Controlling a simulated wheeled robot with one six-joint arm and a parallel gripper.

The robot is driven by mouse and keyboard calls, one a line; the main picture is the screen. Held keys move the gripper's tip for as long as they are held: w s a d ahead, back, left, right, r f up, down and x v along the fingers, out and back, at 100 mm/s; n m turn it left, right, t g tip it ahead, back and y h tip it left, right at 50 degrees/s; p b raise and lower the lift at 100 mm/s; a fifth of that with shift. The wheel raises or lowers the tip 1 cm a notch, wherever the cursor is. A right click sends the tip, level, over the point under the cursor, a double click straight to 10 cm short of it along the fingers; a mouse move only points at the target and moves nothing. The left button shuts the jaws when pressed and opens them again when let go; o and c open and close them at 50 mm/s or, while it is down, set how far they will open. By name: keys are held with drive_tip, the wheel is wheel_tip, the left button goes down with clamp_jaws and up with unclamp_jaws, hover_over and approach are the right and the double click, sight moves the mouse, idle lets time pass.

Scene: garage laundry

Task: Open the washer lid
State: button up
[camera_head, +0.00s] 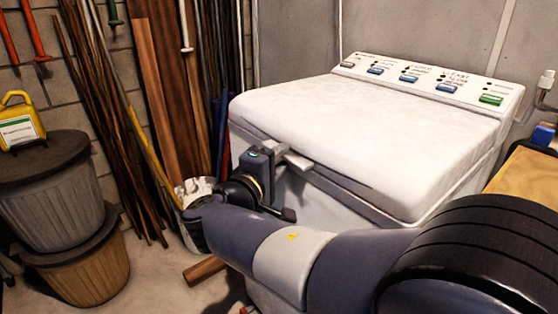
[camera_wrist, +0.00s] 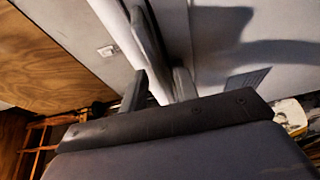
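The white washer (camera_head: 330,205) stands right of centre in the head view. Its lid (camera_head: 365,125) lies down over the top, with a dark seam along its front edge. My gripper (camera_head: 292,162) is at the left part of that front edge, with a pale finger close against it. In the wrist view, the two fingers of my gripper (camera_wrist: 160,90) stand apart. A pale strip (camera_wrist: 118,35), apparently the lid's edge, runs down between them. I cannot tell whether either finger touches it. My own arm hides part of the washer's front.
A control panel (camera_head: 435,82) with several buttons runs along the washer's back. Two lidded bins (camera_head: 55,205) stand at the left. Wooden boards and poles (camera_head: 155,90) lean on the wall, near a white bucket (camera_head: 193,190). A wooden surface (camera_head: 528,178) is at the right.

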clamp_jaws()
idle(0.4)
